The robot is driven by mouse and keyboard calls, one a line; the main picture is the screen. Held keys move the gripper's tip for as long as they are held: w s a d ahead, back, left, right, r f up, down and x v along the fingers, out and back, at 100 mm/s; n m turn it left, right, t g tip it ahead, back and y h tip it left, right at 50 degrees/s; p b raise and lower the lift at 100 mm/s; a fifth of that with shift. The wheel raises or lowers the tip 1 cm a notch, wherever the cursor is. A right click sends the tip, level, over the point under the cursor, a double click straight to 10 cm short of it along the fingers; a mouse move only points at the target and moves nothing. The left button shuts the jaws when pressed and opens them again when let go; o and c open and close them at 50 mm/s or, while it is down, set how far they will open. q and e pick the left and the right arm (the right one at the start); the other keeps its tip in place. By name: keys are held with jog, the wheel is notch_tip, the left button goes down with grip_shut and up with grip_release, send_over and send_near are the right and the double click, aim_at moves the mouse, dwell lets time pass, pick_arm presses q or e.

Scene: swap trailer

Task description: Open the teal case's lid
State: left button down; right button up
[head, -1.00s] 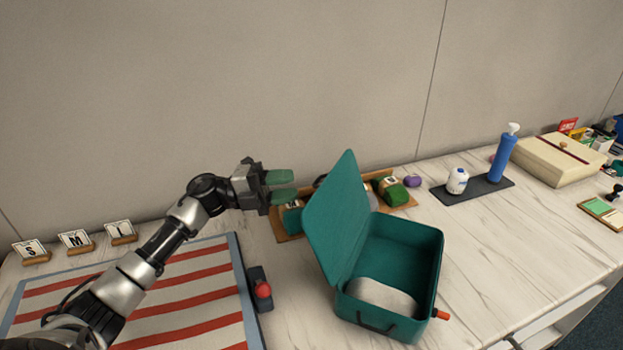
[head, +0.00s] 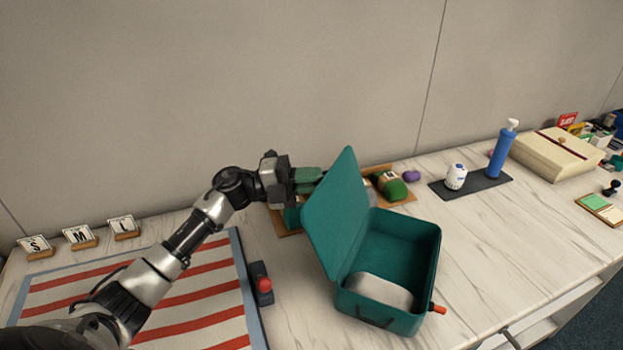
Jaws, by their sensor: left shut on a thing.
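The teal case (head: 398,240) stands on the marble-patterned table with its inside showing and a pale grey thing (head: 382,290) lying in it. Its lid (head: 336,222) is raised and leans up and to the left of the case body. My left gripper (head: 318,181), with green finger pads, reaches in from the left at the lid's upper left edge. It is shut on the lid there, though its fingertips are partly hidden by the lid. My right gripper is not in view.
A wooden tray (head: 404,196) with several small items lies behind the lid. A red-knobbed dark block (head: 262,285) and a striped mat (head: 200,300) lie left of the case. A blue pump bottle (head: 501,155) stands at the back right. The table right of the case is clear.

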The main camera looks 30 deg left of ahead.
aim_at(327, 178)
pick_arm(q)
jog(key=shift+f, duration=0.1)
jog(key=d+r+p, duration=0.1)
jog(key=d+y+p, duration=0.1)
jog(key=p, duration=0.1)
jog(key=shift+d+r+m+g, duration=0.2)
jog(key=shift+r+m+g, duration=0.1)
jog(key=shift+r+g, duration=0.1)
jog(key=shift+d, duration=0.25)
jog(key=shift+w+f, duration=0.1)
